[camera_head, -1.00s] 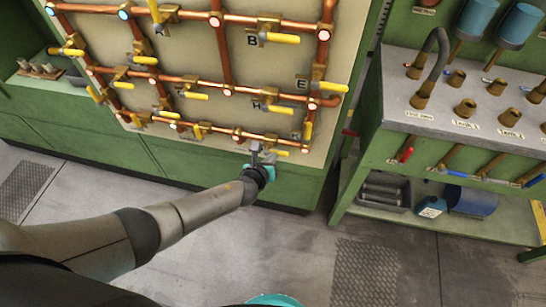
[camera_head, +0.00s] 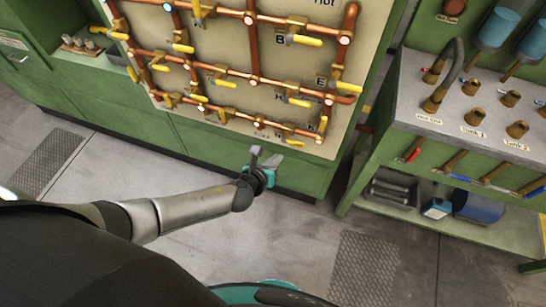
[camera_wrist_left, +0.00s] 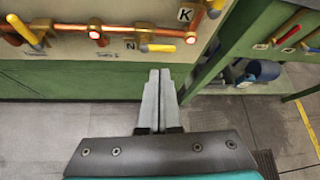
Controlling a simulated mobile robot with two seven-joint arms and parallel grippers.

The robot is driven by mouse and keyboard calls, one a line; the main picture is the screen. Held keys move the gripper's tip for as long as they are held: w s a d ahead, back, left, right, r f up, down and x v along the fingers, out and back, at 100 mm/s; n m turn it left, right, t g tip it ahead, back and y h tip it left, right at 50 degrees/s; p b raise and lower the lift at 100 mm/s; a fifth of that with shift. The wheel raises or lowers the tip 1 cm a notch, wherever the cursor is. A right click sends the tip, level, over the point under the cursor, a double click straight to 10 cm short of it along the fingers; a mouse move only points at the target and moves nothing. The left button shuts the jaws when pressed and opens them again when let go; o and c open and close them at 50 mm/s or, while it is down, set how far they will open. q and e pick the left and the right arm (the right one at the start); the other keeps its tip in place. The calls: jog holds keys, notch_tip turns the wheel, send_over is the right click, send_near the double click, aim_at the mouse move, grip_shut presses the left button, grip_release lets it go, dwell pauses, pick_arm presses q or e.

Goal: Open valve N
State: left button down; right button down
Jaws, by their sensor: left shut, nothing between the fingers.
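Valve N is a brass valve on the lowest copper pipe of the pipe panel. In the left wrist view its yellow handle (camera_wrist_left: 160,48) points right, roughly along the pipe, beside the label N (camera_wrist_left: 129,45). My left gripper (camera_head: 264,157) is in front of the green cabinet below the panel, apart from the pipes. In the left wrist view the left gripper's fingers (camera_wrist_left: 160,73) are together and empty, pointing at the panel below valve N's handle. In the head view the N label is too small to read. My right gripper is not in view.
Valve K's label (camera_wrist_left: 185,14) is up and right of valve N. Other yellow-handled valves crowd the panel (camera_head: 225,45). A green bench (camera_head: 365,165) with pipes and coloured handles stands to the right. The grey floor (camera_head: 200,260) in front is open.

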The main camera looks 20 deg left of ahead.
pick_arm(q)
jog(key=shift+v, duration=0.85)
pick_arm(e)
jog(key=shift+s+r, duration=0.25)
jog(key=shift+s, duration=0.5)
